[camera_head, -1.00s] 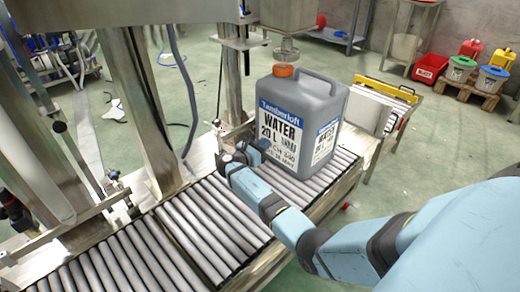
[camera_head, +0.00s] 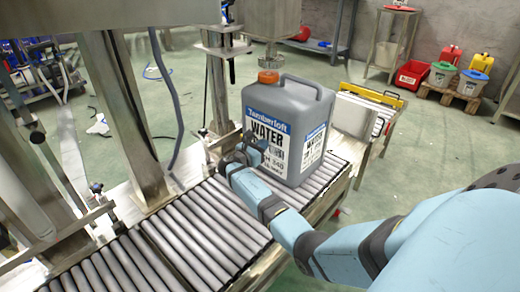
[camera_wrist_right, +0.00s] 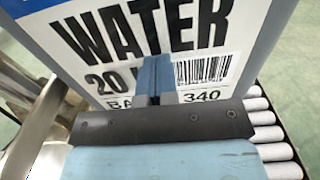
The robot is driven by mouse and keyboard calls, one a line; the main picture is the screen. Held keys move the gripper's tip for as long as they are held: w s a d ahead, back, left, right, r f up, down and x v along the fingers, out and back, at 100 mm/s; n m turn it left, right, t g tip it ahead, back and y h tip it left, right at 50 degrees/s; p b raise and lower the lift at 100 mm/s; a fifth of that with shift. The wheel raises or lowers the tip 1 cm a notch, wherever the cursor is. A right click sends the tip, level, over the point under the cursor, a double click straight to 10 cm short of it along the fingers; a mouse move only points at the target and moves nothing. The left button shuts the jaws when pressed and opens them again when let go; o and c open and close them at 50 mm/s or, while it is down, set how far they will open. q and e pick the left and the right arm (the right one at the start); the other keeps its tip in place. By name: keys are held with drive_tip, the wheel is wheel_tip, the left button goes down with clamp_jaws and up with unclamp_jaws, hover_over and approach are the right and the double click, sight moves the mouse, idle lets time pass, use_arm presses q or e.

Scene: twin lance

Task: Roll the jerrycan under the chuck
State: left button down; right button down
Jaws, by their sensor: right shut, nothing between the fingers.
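The grey jerrycan (camera_head: 305,100) stands upright on the roller conveyor (camera_head: 190,235), its "WATER 20 L" label facing my right arm. Its orange cap (camera_head: 268,76) appears just below the chuck (camera_head: 269,58) in the head view; the depth alignment is hard to judge. My right gripper (camera_head: 238,160) is shut and empty, low at the jerrycan's labelled face. In the right wrist view its closed fingers (camera_wrist_right: 154,78) are against or very near the label; contact cannot be told for sure. My left gripper is not in view.
A steel frame with posts (camera_head: 125,110) stands along the conveyor's left side. Beyond the jerrycan are a section with a yellow bar (camera_head: 372,94), a red bin (camera_head: 411,75) and several containers on a pallet (camera_head: 450,97). Empty rollers lie in the foreground.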

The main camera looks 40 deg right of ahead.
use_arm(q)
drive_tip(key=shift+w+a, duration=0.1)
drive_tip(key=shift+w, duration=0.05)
use_arm(e)
drive_tip(key=shift+d, duration=0.35)
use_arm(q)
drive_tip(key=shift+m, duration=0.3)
